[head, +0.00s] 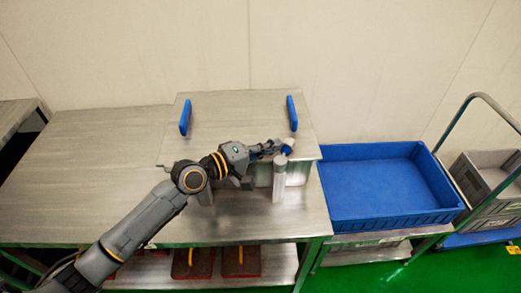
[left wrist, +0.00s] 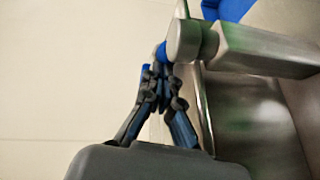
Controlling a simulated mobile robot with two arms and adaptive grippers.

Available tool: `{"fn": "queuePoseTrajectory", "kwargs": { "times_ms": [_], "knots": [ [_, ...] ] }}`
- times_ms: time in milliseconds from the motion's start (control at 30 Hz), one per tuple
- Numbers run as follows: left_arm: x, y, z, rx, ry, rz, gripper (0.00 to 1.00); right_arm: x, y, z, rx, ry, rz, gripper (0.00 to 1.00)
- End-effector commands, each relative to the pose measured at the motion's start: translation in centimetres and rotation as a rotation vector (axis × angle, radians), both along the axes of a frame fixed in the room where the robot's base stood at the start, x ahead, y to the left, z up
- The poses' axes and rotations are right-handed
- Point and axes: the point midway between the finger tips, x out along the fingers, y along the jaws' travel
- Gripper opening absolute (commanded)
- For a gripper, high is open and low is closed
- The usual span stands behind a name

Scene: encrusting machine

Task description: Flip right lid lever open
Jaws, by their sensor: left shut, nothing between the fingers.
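A metal machine box with a flat lid (head: 240,118) stands on the steel table. Two upright blue handles sit on the lid, a left one (head: 185,117) and a right one (head: 292,113). At the box's front right is a pale round-ended lever part with a blue bit (head: 288,146), which I take to be the right lid lever. In the left wrist view a round metal end (left wrist: 185,40) shows beside a blue bit (left wrist: 162,52). My left gripper (head: 272,149) is shut and empty, its tips close to this part; contact is unclear. My right gripper is not in view.
An upright metal post (head: 279,180) stands just in front of the fingertips. A blue crate (head: 385,185) is to the right, beside a trolley (head: 480,110) with a grey bin. The table's left half (head: 100,160) is clear. Red trays (head: 240,262) lie on the shelf below.

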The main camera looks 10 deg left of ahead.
Motion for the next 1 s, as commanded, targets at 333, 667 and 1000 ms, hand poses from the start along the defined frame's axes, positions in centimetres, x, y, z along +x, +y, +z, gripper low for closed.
{"fn": "queuePoseTrajectory", "kwargs": {
  "times_ms": [333,667,1000],
  "knots": [
    [0.6,-1.1,0.2,-0.001,-0.001,0.001,0.0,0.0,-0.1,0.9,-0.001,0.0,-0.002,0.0],
    [0.7,-1.8,0.1,-0.001,-0.001,0.001,0.0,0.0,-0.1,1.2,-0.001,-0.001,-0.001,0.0],
    [0.8,-1.9,0.0,0.001,-0.001,0.001,0.0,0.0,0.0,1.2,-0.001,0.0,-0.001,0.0]
  ]
}}
